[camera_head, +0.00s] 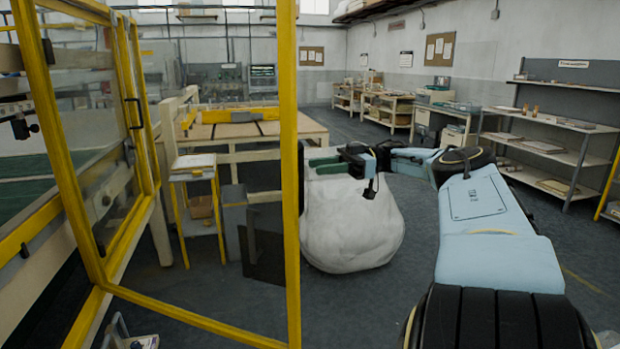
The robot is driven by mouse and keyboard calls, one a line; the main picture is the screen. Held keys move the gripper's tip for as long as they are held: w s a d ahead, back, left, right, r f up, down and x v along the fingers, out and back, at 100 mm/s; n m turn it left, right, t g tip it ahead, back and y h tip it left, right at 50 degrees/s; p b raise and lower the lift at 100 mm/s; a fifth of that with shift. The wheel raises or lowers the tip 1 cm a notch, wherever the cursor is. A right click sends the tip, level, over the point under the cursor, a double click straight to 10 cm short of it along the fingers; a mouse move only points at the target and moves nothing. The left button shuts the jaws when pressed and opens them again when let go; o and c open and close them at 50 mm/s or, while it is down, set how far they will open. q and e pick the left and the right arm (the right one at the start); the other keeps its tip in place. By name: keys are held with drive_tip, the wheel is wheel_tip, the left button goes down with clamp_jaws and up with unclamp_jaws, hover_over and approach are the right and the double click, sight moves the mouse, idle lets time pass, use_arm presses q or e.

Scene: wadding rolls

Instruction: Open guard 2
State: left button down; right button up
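Yellow-framed guards with clear panels stand at the left. One frame (45,110) rises close to me, and another yellow upright (140,110) with a black handle (135,113) is beyond it. A bottom rail (195,320) runs right to a tall yellow post (288,120), so this framed section stands out across the floor. I cannot read any number on the guards. My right gripper (328,162) is just right of the tall post, partly hidden by it, above a white bulky bundle. Its finger gap is not clear. My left gripper is out of view.
The white bundle (350,235) sits on the floor behind the post. A small stand (193,168) and a wooden table (245,133) are beyond the frame. Shelves (560,150) line the right wall. Open floor lies between the bundle and the benches.

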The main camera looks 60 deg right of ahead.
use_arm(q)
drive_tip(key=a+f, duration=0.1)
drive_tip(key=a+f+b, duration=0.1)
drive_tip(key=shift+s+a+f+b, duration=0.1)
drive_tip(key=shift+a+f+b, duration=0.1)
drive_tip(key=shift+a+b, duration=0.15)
